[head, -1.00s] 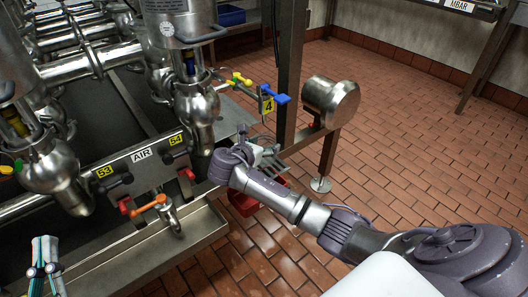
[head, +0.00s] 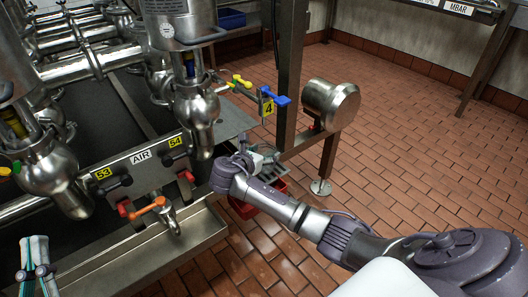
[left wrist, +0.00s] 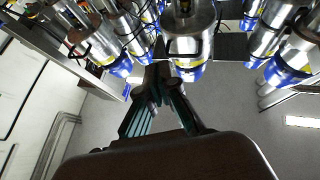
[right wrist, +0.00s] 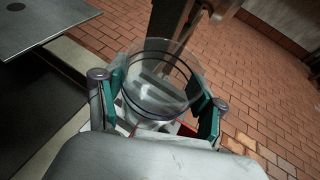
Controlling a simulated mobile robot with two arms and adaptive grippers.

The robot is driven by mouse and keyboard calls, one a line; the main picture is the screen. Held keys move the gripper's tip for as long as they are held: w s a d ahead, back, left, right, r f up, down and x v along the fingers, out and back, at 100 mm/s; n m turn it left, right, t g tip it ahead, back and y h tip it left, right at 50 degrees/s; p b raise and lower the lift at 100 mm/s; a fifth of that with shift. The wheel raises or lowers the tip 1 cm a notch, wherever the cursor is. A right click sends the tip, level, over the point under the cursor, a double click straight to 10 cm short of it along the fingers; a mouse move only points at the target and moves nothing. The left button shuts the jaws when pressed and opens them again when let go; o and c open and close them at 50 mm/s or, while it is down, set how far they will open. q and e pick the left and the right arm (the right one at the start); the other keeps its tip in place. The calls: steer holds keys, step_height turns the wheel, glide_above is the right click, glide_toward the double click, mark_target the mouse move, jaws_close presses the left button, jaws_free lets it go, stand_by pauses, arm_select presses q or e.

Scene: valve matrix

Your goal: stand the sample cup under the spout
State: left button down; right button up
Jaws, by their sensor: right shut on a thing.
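The clear sample cup (right wrist: 158,85) is between the teal-padded fingers of my right gripper (right wrist: 158,100), which is shut on it; its open rim faces up and away in the right wrist view. In the head view my right gripper (head: 262,155) is right of the trough, partly hidden by its own wrist. A small steel tap with an orange lever (head: 150,207) has its spout (head: 173,222) over the trough, left of my right gripper. Another tap with a blue handle (head: 273,97) is beside label 4. My left gripper (head: 36,262) is shut and empty at lower left.
A steel trough (head: 130,268) runs below the AIR panel (head: 140,157). A red container (head: 243,208) is below my right wrist. A steel post (head: 292,75) and a round steel housing (head: 331,103) stand behind. Brick floor (head: 420,140) at right is open.

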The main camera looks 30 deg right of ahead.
arm_select(q)
steer(key=shift+w+f+g, duration=0.3)
steer(key=shift+f+g, duration=0.1)
steer(key=shift+f, duration=0.25)
arm_select(e)
steer(key=shift+f, duration=0.25)
steer(key=o, duration=1.1)
steer(key=shift+c, duration=0.2)
arm_select(q)
steer(key=shift+s+r, duration=0.1)
steer(key=shift+r, duration=0.05)
arm_select(e)
steer(key=shift+r, duration=0.1)
